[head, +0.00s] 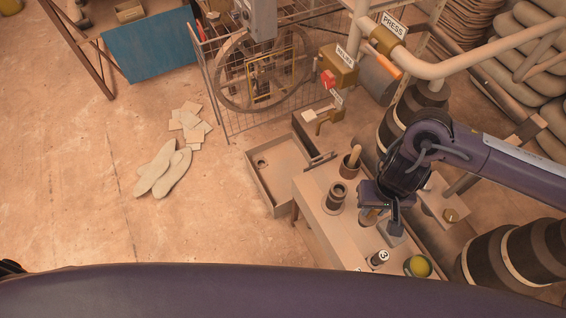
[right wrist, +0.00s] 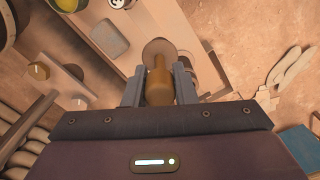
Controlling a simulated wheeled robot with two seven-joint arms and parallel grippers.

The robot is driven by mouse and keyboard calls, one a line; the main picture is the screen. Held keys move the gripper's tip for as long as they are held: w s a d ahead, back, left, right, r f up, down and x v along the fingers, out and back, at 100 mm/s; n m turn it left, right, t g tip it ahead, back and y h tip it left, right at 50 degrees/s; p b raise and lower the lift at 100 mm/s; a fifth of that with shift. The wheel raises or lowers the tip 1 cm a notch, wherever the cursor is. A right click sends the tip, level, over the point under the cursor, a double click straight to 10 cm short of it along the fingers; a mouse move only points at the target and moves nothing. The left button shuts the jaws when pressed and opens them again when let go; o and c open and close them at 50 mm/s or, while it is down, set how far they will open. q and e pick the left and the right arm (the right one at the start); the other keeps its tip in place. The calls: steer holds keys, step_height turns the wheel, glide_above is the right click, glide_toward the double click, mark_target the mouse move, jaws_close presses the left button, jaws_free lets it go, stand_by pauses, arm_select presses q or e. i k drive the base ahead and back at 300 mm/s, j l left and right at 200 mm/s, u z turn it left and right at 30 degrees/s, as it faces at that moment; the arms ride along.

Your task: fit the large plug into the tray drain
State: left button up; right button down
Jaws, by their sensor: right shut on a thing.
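The large plug, with a brown handle (right wrist: 159,86) and a wider round end (right wrist: 158,50), is between the two fingers of my right gripper (right wrist: 160,92), which is shut on it. In the head view the right gripper (head: 383,212) is over the bench, and the plug (head: 369,216) shows only partly beneath it. I cannot tell whether the plug touches the bench top. The tray (head: 283,186) is to the left of the bench, with a round drain hole (head: 261,162) near its left side. The gripper is to the right of the tray. My left gripper is not in view.
A wire fence (head: 225,100) and pipes (head: 460,62) stand behind.

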mark_target(262, 165)
steer(key=i+j+z, duration=0.1)
steer(key=j, duration=0.25)
steer(key=i+j+z, duration=0.1)
steer(key=i+j, duration=0.15)
steer(key=i+j+z, duration=0.1)
steer(key=j, duration=0.35)
steer(key=i+j+z, duration=0.1)
steer(key=j, duration=0.3)
steer(key=i+j+z, duration=0.1)
steer(key=j, duration=0.3)
steer(key=i+j+z, duration=0.1)
steer(key=j, duration=0.3)
steer(key=i+l, duration=0.05)
